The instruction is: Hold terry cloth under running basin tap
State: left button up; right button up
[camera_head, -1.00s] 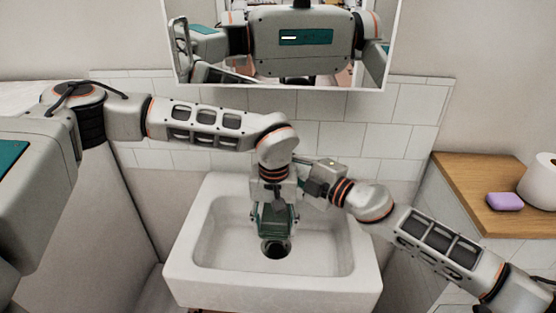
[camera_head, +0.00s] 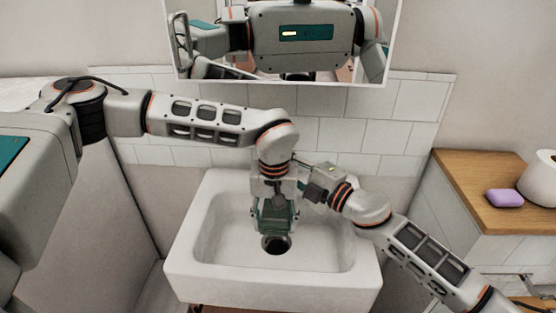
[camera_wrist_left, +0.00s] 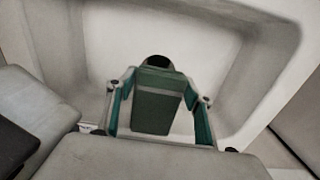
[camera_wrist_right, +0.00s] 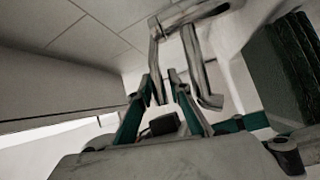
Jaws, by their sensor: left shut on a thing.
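A dark green terry cloth (camera_wrist_left: 155,100) hangs between the fingers of my left gripper (camera_wrist_left: 160,92), which is shut on it. In the head view the cloth (camera_head: 276,212) is inside the white basin (camera_head: 205,245), just above and behind the dark drain (camera_head: 275,244). The metal tap (camera_wrist_right: 205,75) shows in the right wrist view; no water stream shows at its spout. My right gripper (camera_wrist_right: 162,80) has its fingertips a little apart, close to a downward bar of the tap. I cannot tell whether they touch it. The cloth's edge (camera_wrist_right: 278,75) shows at the right there.
A wooden counter (camera_head: 465,190) at the right holds a purple soap bar (camera_head: 504,198) and a white roll (camera_head: 540,180). A mirror (camera_head: 215,68) hangs above the tiled wall (camera_head: 400,105). The basin's front and right side are clear.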

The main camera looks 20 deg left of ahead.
jog(key=shift+d, duration=0.1)
jog(key=r+v, duration=0.1)
jog(key=v, duration=1)
jog(key=shift+s+d+f, duration=0.15)
jog(key=shift+d+f, duration=0.25)
jog(key=shift+f, duration=0.1)
